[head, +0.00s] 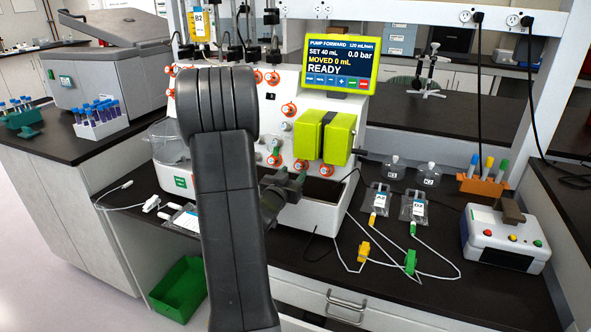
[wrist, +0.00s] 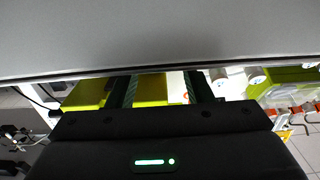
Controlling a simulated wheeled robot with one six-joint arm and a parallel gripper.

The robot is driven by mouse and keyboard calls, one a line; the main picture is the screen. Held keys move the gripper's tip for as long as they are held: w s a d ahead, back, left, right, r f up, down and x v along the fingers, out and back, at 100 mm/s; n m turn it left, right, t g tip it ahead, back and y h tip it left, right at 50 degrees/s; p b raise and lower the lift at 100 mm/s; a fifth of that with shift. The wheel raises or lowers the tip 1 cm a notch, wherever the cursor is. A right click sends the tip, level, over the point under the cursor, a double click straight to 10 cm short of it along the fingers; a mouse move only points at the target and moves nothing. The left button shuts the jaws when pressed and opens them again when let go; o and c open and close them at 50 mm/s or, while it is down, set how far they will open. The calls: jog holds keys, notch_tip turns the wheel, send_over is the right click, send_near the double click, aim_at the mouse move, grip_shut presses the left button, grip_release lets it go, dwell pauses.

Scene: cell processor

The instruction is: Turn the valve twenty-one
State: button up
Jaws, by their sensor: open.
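The cell processor (head: 290,92) is a white panel with several orange-red round valves, such as one low on its front (head: 300,166) and one higher up (head: 289,109). I cannot read which valve is twenty-one. My gripper (head: 284,180) is in front of the lower panel, below and left of the yellow-green blocks (head: 323,136). In the wrist view, my gripper (wrist: 158,88) has its two dark green fingers apart, with a yellow-green surface seen beyond them. No valve is seen between the fingers. My arm hides part of the panel's left side.
A screen (head: 340,62) above the panel reads READY. Small bags (head: 380,199) with tubing and clamps lie on the black bench to the right. A grey box with coloured buttons (head: 505,237) stands farther right. A green bin (head: 180,288) is at lower left.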

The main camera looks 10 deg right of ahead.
aim_at(298, 168)
jog(key=shift+x, duration=1.5)
jog(key=shift+c, duration=0.3)
jog(key=c, duration=0.9)
jog(key=shift+n+y+b, duration=0.35)
jog(key=shift+n+y, duration=0.05)
jog(key=shift+n, duration=0.6)
jog(key=shift+c, duration=0.2)
jog(key=o, duration=1)
jog(key=b+v, duration=0.1)
jog(key=v, duration=1.2)
jog(key=shift+s+f, duration=0.25)
jog(key=shift+s, duration=0.15)
